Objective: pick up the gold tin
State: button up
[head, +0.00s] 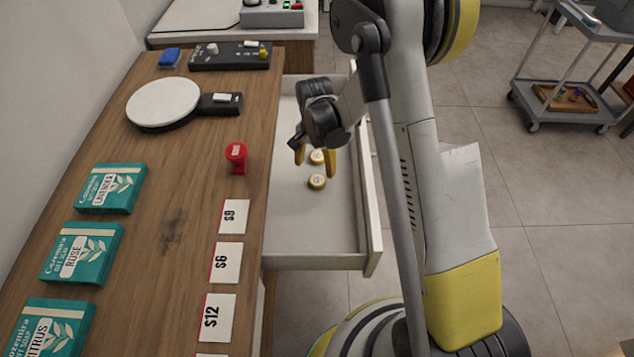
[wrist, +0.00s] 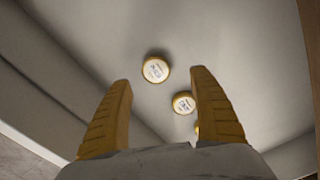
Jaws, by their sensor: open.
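Small round gold tins with pale labelled lids lie in an open drawer (head: 310,235). In the head view one tin (head: 317,181) lies just in front of another tin (head: 317,157). In the wrist view one tin (wrist: 156,69) shows ahead between the fingertips, and a second tin (wrist: 184,103) is beside the right finger. A third gold piece (wrist: 197,130) is mostly hidden behind that finger. My gripper (head: 315,168) is open and empty over the drawer, its yellow fingers pointing down. It also shows in the wrist view (wrist: 161,76). Lid lettering is too small to read.
The drawer walls surround the tins. The wooden counter (head: 165,215) on the left holds a red stamp-like object (head: 236,157), teal soap boxes (head: 110,188), price cards (head: 234,217) and a round white plate device (head: 163,102). A grey cart (head: 570,103) stands far right.

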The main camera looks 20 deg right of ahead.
aim_at(318, 178)
jog(key=f+b, duration=0.1)
jog(key=f, duration=0.1)
jog(key=f+b, duration=0.1)
jog(key=f, duration=0.1)
jog(key=d+f+b, duration=0.1)
jog(key=f, duration=0.1)
jog(key=shift+s+f, duration=0.1)
jog(key=shift+f, duration=0.25)
jog(key=shift+r, duration=0.1)
jog(key=shift+c, duration=0.6)
jog(key=c, duration=1.1)
